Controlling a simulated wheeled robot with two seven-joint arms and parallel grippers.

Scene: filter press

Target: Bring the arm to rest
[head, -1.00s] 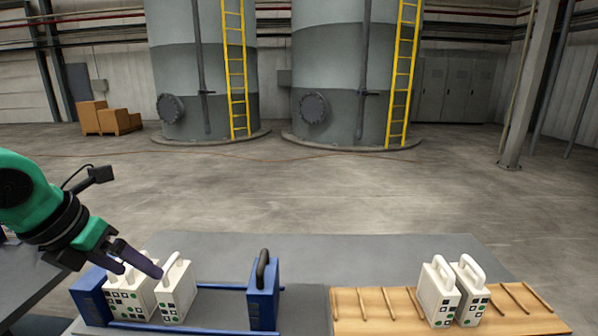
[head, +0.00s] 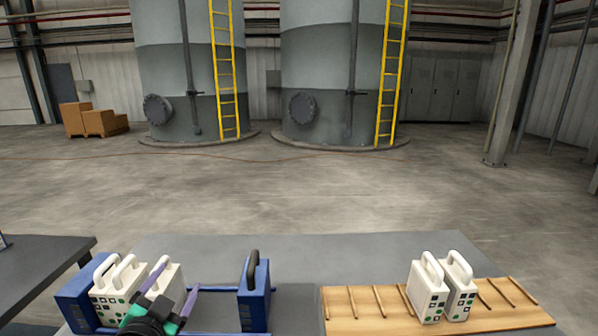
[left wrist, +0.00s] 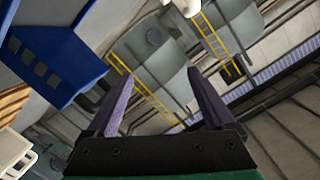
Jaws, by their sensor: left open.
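My left gripper (head: 178,276) is open and empty, its two purple fingers pointing up and apart in front of the filter press. In the left wrist view its fingers (left wrist: 158,80) have nothing between them. The press has a blue left end plate (head: 76,303), a blue right end plate (head: 254,300) with a black handle, and blue rails. White filter plates (head: 103,285) with handles stand upright at its left side; my gripper partly hides the one nearest the middle (head: 172,278). Two more white plates (head: 428,292) stand upright on the wooden rack (head: 362,314). My right gripper is out of view.
The grey table (head: 297,248) carries press and rack. Another dark table (head: 35,265) stands at the left. Beyond is open concrete floor (head: 300,190), with tanks (head: 335,80), yellow ladders (head: 392,75), cardboard boxes (head: 90,118) and a post (head: 512,90) farther back.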

